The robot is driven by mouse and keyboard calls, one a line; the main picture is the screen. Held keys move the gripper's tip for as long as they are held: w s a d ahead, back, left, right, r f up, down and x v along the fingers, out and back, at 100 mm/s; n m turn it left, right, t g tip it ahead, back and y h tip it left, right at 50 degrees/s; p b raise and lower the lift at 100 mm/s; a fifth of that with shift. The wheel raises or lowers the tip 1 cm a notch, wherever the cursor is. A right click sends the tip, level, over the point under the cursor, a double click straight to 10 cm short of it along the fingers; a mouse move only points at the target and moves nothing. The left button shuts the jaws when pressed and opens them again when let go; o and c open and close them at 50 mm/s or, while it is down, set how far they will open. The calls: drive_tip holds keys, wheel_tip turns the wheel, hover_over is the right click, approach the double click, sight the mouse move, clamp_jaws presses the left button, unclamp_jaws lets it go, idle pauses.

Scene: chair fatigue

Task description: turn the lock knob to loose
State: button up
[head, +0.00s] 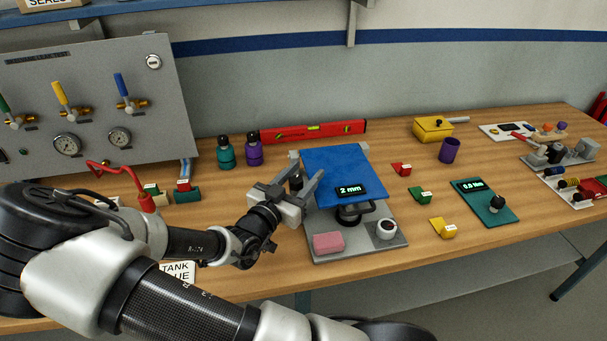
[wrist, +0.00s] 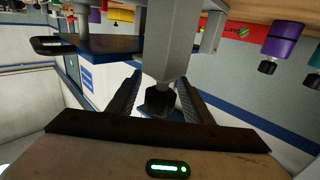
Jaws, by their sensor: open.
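The test rig has a grey base (head: 350,244) and a raised blue plate (head: 335,165) with a "2 mm" display (head: 350,190). A dark knob (head: 296,181), which looks like the lock knob, is at the left side of the plate. In the wrist view the black knob (wrist: 160,101) is on the end of a grey post. My gripper (head: 297,184) is open, with its fingers on either side of the knob. In the wrist view the fingers (wrist: 160,92) flank the knob with visible gaps. Whether they touch it, and any lock marking, I cannot tell.
A pink block (head: 328,242) and a white round part (head: 386,229) are on the rig's base. Teal (head: 226,152) and purple (head: 254,149) bottles and a red level (head: 312,132) stand behind. Small coloured blocks, including a green one (head: 419,195), lie to the right. A valve panel (head: 95,110) is at left.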

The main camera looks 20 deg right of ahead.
drive_tip(key=c, duration=1.1)
drive_tip(key=shift+o, duration=0.2)
drive_tip(key=shift+w+a+n+t+y+b, duration=0.25)
drive_tip(key=shift+n+t+y+b, duration=0.25)
drive_tip(key=shift+n+t+y, duration=0.65)
drive_tip(key=shift+w+a+n+t+y+b, duration=0.15)
drive_tip(key=shift+n+t+y+b, duration=0.3)
drive_tip(key=shift+n+t+y, duration=0.7)
drive_tip(key=shift+w+a+n+t+y+b, duration=0.25)
drive_tip(key=shift+n+t+y+b, duration=0.4)
drive_tip(key=shift+y, duration=0.85)
drive_tip(key=shift+a+n, duration=0.1)
drive_tip(key=shift+n, duration=0.15)
drive_tip(key=o, duration=1.1)
drive_tip(key=shift+c, duration=0.2)
